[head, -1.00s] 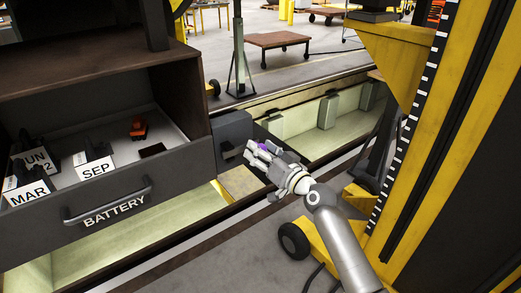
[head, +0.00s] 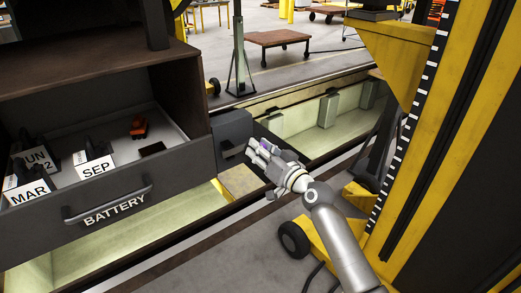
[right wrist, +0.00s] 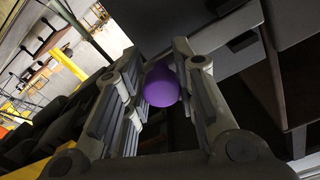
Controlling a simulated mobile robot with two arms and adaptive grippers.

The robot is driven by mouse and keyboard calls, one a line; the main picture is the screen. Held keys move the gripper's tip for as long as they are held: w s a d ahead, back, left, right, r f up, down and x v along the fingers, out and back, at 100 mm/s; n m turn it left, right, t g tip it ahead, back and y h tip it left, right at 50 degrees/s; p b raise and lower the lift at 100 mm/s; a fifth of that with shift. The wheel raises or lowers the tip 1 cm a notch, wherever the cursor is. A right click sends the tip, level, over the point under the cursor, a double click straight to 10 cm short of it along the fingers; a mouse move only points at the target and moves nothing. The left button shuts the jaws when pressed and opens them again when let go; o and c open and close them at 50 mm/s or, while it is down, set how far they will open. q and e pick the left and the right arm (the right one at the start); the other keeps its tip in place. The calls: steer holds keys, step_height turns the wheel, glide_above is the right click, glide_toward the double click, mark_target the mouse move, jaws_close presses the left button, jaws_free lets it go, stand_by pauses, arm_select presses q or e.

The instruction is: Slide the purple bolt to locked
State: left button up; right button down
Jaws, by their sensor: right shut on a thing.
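The purple bolt (right wrist: 161,84) shows in the right wrist view as a rounded purple knob between the two fingers of my right gripper (right wrist: 160,100). The right gripper is shut on it. In the head view my right gripper (head: 256,153) is at the dark grey box (head: 231,130) to the right of the battery drawer, and only a small bit of purple (head: 265,144) shows between its fingers. Most of the bolt and its track are hidden by the fingers, so I cannot tell its exact position. My left gripper is not in view.
The open BATTERY drawer (head: 125,207) holds labelled blocks, including MAR and SEP (head: 93,162), and a small orange thing (head: 139,126). A yellow and black lift column (head: 440,150) stands close on the right. A yellow wheeled base (head: 325,240) is below my right arm.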

mark_target(240, 151)
steer(key=s+a+p, duration=0.2)
steer(key=a, duration=0.1)
steer(key=shift+s+a, duration=0.25)
steer(key=shift+s, duration=0.05)
steer(key=shift+s+a, duration=0.15)
steer(key=shift+a, duration=0.1)
steer(key=shift+f, duration=0.1)
steer(key=c, duration=1.5)
jaws_free()
steer(key=o, duration=0.3)
steer(key=shift+a, duration=0.1)
steer(key=shift+o, duration=0.2)
